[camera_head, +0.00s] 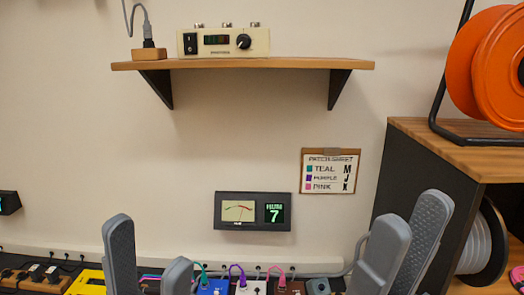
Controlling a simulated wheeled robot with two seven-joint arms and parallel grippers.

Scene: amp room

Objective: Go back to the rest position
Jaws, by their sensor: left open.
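My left gripper (148,243) is at the lower left. Its two grey fingers point up and stand apart, with nothing seen between them. My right gripper (415,211) is at the lower right. Its fingers also point up with their tips apart, and I see nothing held. Both stand in front of the bench at the bottom of the view. The wrists and arms are cut off by the lower edge.
Teal, purple and pink plugs (238,272) stand in small boxes between my grippers. A meter (252,211) reads HUM 7. A patch sheet (330,171) hangs on the wall. A wooden shelf (243,64) is above. A cabinet (405,180) with an orange reel (497,68) is right.

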